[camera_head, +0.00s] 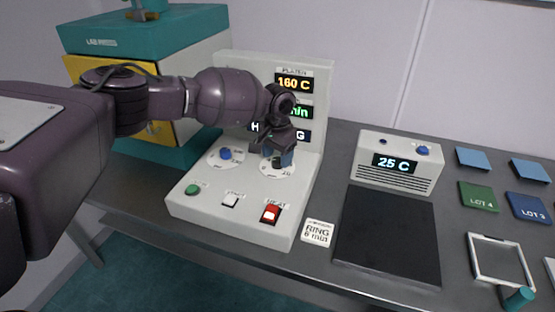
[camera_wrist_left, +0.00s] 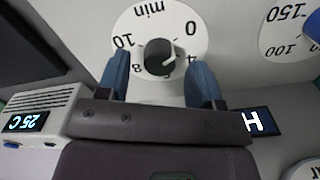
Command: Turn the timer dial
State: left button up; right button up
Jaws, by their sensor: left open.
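The timer dial is a dark knob on a round white scale marked "min"; the knob (camera_wrist_left: 160,57) shows in the left wrist view with its scale (camera_wrist_left: 128,28) around it. In the head view the scale (camera_head: 290,170) is partly covered by my left gripper (camera_head: 278,160). In the left wrist view the open blue fingers (camera_wrist_left: 160,80) stand on either side of the knob, with gaps between them and it. The control panel (camera_head: 240,190) carries the dial on its right side. My right gripper is out of view.
A blue temperature knob (camera_head: 225,153) sits left of the timer dial. A green button (camera_head: 192,189), a white button (camera_head: 230,200) and a red switch (camera_head: 270,213) lie in front. The upright display panel stands close behind. A "25 C" unit (camera_head: 397,164) stands to the right.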

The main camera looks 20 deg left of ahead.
pick_arm(q)
jog(key=shift+f, duration=0.8)
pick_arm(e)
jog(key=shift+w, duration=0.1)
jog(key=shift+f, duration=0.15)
pick_arm(q)
jog(key=c, duration=0.9)
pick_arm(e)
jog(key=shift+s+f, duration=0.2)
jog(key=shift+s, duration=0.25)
